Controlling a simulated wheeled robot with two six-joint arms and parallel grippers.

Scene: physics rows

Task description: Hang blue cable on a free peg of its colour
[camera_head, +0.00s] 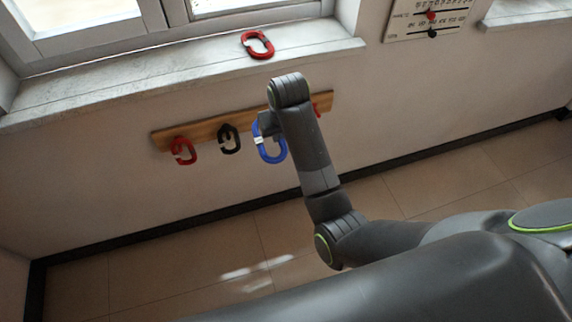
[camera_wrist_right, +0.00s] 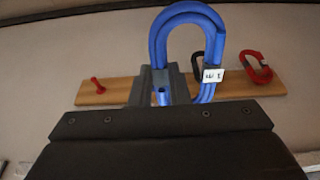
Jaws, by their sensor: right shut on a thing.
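The blue cable (camera_head: 270,150) is a coiled loop with a white tag. My right gripper (camera_head: 266,124) is shut on it, in front of the peg board (camera_head: 203,130). In the right wrist view the blue cable (camera_wrist_right: 191,14) rises in an arch from between the gripper's fingers (camera_wrist_right: 160,86). The board (camera_wrist_right: 118,93) shows behind, with a bare red peg (camera_wrist_right: 97,86) at one end. A blue peg cannot be made out; the gripper and cable hide that stretch. Whether the cable touches a peg cannot be told. My left gripper is out of view.
A red cable (camera_head: 184,150) and a black cable (camera_head: 229,139) hang on the board left of the blue one. Another red cable (camera_head: 257,44) lies on the windowsill (camera_head: 180,75) above. A wall chart (camera_head: 410,22) hangs at upper right. The floor below is clear.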

